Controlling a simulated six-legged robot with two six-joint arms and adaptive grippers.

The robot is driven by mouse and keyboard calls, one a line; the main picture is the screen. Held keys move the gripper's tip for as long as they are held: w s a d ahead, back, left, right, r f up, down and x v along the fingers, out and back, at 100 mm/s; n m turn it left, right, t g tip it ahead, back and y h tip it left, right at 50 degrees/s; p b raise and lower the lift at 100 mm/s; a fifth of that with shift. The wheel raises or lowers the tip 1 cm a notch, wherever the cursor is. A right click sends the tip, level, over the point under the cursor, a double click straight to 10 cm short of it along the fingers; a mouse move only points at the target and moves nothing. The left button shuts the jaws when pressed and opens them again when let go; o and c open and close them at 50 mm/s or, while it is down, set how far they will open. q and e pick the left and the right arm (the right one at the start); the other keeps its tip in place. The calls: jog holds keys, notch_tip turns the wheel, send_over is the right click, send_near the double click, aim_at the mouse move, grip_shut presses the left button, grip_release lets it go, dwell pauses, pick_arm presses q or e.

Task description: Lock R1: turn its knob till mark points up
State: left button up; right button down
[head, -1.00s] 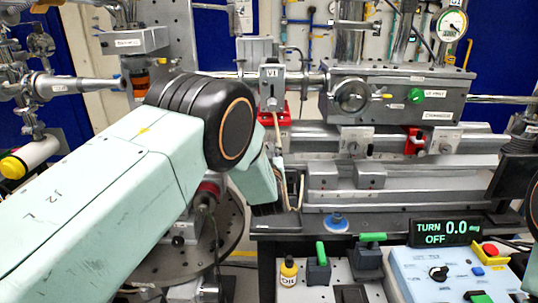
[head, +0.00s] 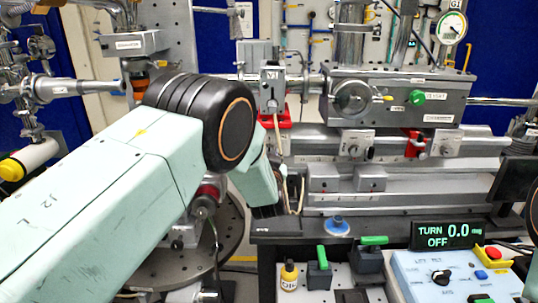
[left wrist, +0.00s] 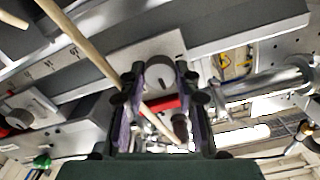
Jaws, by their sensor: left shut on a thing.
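In the left wrist view a round grey knob (left wrist: 160,72) sits on a pale plate (left wrist: 125,62). A dark line on the knob runs roughly upright in that picture. I cannot read a lock label there. My left gripper (left wrist: 160,70) has a finger on each side of the knob and is shut on it. In the head view my left forearm and round black wrist joint cover much of this place, and the fingers and knob are hidden. My right gripper is not in view.
A tan cable (left wrist: 88,55) crosses close by the left fingers. Other rail locks (head: 356,143) are to the right. A display (head: 447,235) reads "TURN 0.0 OFF", above a blue control box (head: 430,275).

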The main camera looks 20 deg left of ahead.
pick_arm(q)
jog(key=shift+w+r, duration=0.15)
jog(key=shift+r, duration=0.4)
jog(key=o, duration=0.8)
jog(key=shift+c, duration=0.2)
jog(key=o, duration=0.4)
jog(key=shift+f, duration=0.35)
jog(key=shift+v, duration=3.85)
